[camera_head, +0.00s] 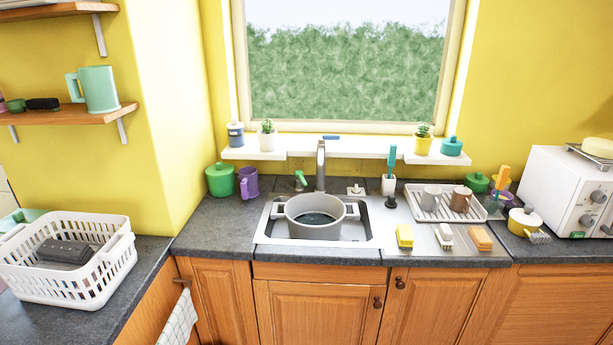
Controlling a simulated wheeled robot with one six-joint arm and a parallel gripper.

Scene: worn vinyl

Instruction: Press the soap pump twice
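A small green spout-like piece (300,179), which looks like a soap pump head, stands at the back edge of the sink, just left of the tall grey faucet (320,165). Its lower part is partly hidden behind the grey pot (314,224), which sits in the sink (270,228). My gripper is not in view.
A purple mug (248,183) and a green lidded pot (220,179) stand left of the sink. Right of it are a white holder with a teal brush (389,170), a drying rack (423,211) with cups, and a yellow sponge (404,236). The windowsill shelf (360,148) overhangs behind.

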